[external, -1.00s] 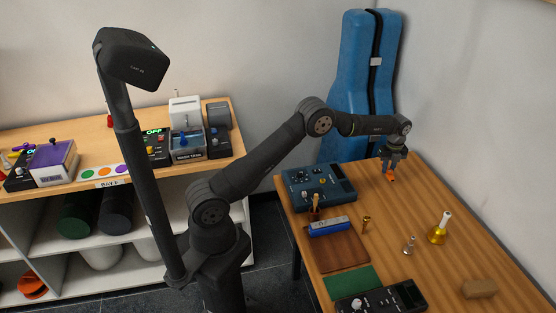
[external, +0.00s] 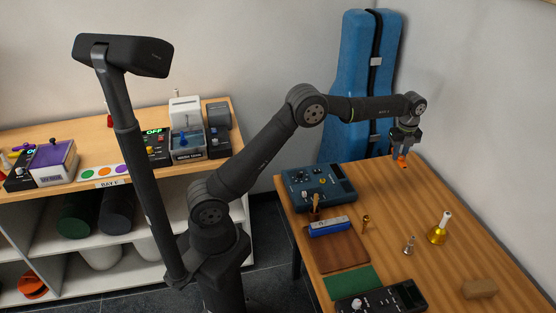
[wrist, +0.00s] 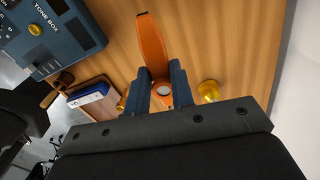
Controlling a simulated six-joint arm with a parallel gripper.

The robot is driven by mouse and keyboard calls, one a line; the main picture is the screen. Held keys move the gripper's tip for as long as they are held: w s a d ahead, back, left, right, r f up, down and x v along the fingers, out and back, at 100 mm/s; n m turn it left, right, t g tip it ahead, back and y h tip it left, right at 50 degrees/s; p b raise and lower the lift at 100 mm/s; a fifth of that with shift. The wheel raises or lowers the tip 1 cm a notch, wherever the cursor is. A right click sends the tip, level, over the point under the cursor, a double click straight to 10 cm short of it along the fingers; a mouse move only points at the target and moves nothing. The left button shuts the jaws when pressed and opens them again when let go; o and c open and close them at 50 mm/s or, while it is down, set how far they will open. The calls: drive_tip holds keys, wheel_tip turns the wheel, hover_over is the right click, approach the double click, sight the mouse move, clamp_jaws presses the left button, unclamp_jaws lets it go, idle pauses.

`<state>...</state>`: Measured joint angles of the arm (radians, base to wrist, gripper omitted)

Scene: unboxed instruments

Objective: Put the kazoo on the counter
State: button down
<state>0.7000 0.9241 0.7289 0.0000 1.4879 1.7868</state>
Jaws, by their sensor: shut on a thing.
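My gripper (external: 402,150) is shut on the orange kazoo (external: 401,161), which hangs below the fingers over the far end of the wooden table (external: 455,215). In the wrist view the kazoo (wrist: 153,45) points away from the camera between the two dark fingers of my gripper (wrist: 161,80), with a round pale disc near its close end. The kazoo looks a little above the wood; the exact gap is hard to tell. A second wooden top (external: 100,135), on the shelf unit at left, also shows. The frames do not settle which surface is the counter.
A blue tone box (external: 318,188), a blue harmonica-like block (external: 329,226) on a brown mat, a small brass piece (external: 365,223), a silver piece (external: 410,244) and a gold bell (external: 440,232) stand on the table. A blue case (external: 355,80) stands behind.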

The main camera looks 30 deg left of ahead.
wheel_tip(320, 180, up, 12)
drive_tip(key=w+a+n, duration=0.2)
drive_tip(key=w+a, duration=0.3)
drive_tip(key=a, duration=0.5)
drive_tip(key=w+a+n, duration=0.1)
drive_tip(key=w+a, duration=0.4)
drive_tip(key=a, duration=0.5)
drive_tip(key=w+a+n, duration=0.2)
drive_tip(key=w+a, duration=0.3)
drive_tip(key=a, duration=0.6)
drive_tip(key=a+n, duration=0.4)
drive_tip(key=a, duration=2.7)
drive_tip(key=n, duration=0.9)
hover_over(156, 123)
drive_tip(key=s+d, duration=0.4)
drive_tip(key=d, duration=0.1)
drive_tip(key=f, duration=1.6)
drive_tip(key=shift+w+a, duration=0.15)
drive_tip(key=shift+w, duration=0.1)
drive_tip(key=shift+f, duration=2.65)
drive_tip(key=shift+f, duration=0.1)
